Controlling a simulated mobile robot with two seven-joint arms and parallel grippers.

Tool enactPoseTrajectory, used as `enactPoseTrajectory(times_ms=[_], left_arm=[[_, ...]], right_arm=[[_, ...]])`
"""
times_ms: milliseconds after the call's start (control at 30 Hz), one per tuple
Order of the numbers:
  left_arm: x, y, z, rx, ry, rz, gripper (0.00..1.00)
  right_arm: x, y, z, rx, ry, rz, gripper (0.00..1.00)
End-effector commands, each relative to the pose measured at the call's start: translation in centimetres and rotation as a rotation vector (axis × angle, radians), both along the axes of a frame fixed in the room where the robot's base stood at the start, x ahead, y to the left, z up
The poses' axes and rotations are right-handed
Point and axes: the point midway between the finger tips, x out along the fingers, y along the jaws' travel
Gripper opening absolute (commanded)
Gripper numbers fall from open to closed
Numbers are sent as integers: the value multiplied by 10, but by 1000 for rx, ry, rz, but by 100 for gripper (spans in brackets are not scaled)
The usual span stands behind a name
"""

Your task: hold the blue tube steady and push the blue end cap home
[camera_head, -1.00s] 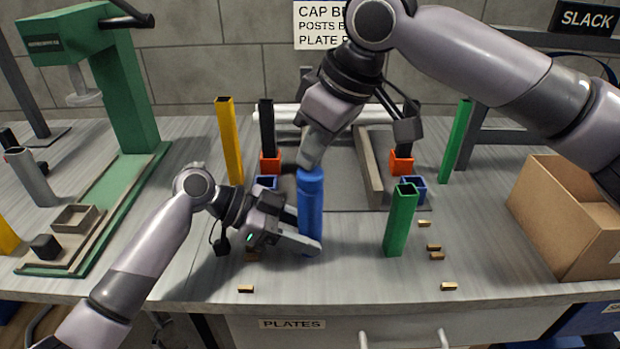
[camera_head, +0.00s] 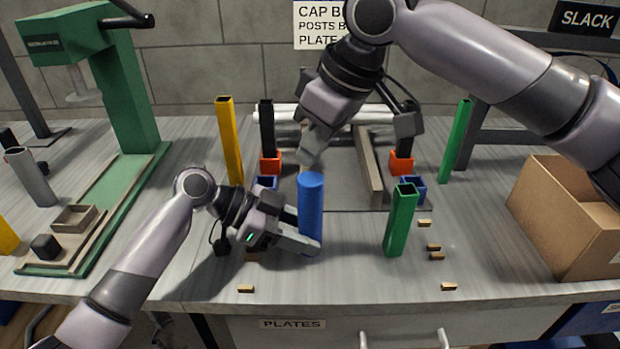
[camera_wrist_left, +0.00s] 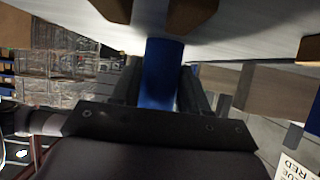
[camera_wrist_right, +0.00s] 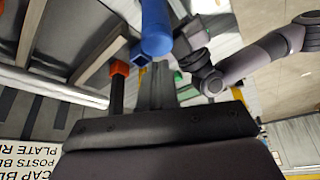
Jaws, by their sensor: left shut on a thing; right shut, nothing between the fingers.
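The blue tube (camera_head: 311,210) stands upright on the bench, and its lower part sits between the fingers of my left gripper (camera_head: 308,244). That gripper is shut on it; the tube also shows between the fingers in the left wrist view (camera_wrist_left: 160,72). The tube's top looks closed and round, with the blue end cap (camera_head: 311,180) seated there; I cannot make out a seam. It also shows in the right wrist view (camera_wrist_right: 157,45). My right gripper (camera_head: 307,163) is shut and empty, just above and behind the top, seemingly apart from it.
A green post (camera_head: 400,220) stands right of the tube, a yellow post (camera_head: 229,140) at the back left. Black posts in orange sockets (camera_head: 401,163) stand behind. Small brass pieces (camera_head: 433,247) lie at right. A cardboard box (camera_head: 565,215) is at the right edge, a green press (camera_head: 120,90) at left.

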Motion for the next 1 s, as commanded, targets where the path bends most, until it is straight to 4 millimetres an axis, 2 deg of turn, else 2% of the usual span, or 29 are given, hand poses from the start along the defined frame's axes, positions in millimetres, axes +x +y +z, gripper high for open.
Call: enactPoseTrajectory(times_ms=[400, 733, 767, 833, 1000], left_arm=[[0, 0, 0, 0, 0, 0, 27], [0, 0, 0, 0, 0, 0, 27], [0, 0, 0, 0, 0, 0, 51], [0, 0, 0, 0, 0, 0, 74], [0, 0, 0, 0, 0, 0, 74]], right_arm=[[0, 0, 41, 1, 0, 2, 0], [0, 0, 46, 1, 0, 1, 0], [0, 0, 46, 1, 0, 1, 0], [0, 0, 46, 1, 0, 1, 0], [0, 0, 46, 1, 0, 1, 0]])
